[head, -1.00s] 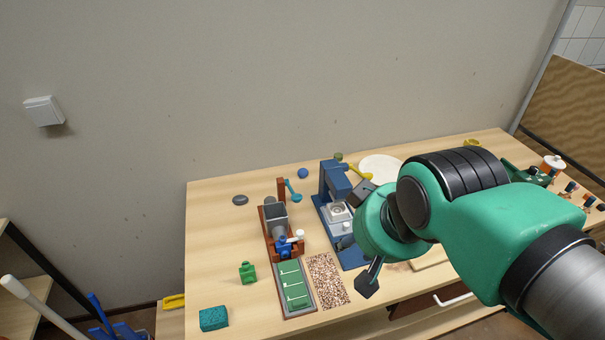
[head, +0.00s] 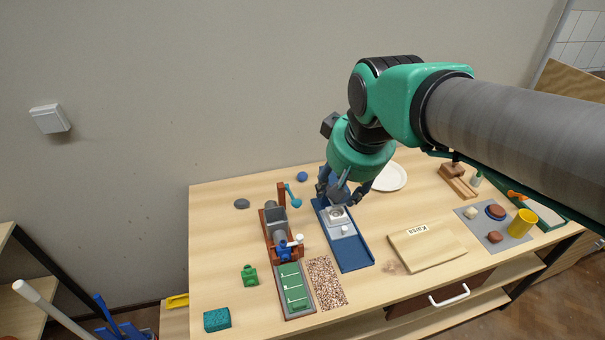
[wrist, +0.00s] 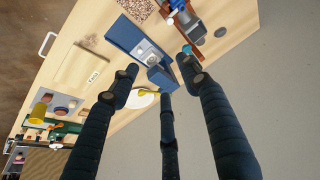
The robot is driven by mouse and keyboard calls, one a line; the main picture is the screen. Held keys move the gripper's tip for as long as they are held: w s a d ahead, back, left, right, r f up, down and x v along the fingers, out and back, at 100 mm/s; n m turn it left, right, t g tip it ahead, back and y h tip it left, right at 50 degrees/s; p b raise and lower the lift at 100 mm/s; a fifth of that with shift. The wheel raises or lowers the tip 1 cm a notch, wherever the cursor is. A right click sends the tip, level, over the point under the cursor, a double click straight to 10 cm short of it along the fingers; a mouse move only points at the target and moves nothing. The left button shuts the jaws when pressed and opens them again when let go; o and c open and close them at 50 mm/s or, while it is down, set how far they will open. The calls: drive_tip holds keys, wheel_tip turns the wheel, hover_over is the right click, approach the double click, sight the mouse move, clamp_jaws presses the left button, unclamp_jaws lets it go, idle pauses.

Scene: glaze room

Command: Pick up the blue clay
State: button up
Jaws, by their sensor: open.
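A small round blue lump (head: 302,176), which looks like the blue clay, rests near the back edge of the table in the head view. I cannot make it out in the wrist view. My gripper (head: 341,192) is open and empty above the blue press (head: 350,252), to the right of the blue lump and apart from it. In the wrist view my gripper (wrist: 160,76) shows dark fingers spread wide, with the press and table beyond them.
A blue spoon (head: 293,198) and a brown-framed machine (head: 270,236) stand just in front of the blue lump. A grey disc (head: 241,203) lies to its left. A white plate (head: 392,177) and a wooden board (head: 428,250) are to the right. The back left of the table is mostly clear.

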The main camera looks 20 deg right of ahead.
drive_tip(key=w+d+r+g+p, duration=0.15)
drive_tip(key=w+p, duration=0.35)
drive_tip(key=w, duration=1.1)
drive_tip(key=g+p, duration=0.3)
drive_tip(key=p, duration=1)
hover_over(303, 180)
wheel_tip(303, 180, down, 24)
drive_tip(key=shift+w, duration=0.15)
drive_tip(key=shift+f, duration=0.1)
wheel_tip(303, 180, down, 14)
drive_tip(key=b, duration=0.3)
drive_tip(key=shift+r+b, duration=0.25)
drive_tip(key=shift+b, duration=0.15)
drive_tip(key=shift+c, duration=1.4)
drive_tip(key=shift+c, duration=1.3)
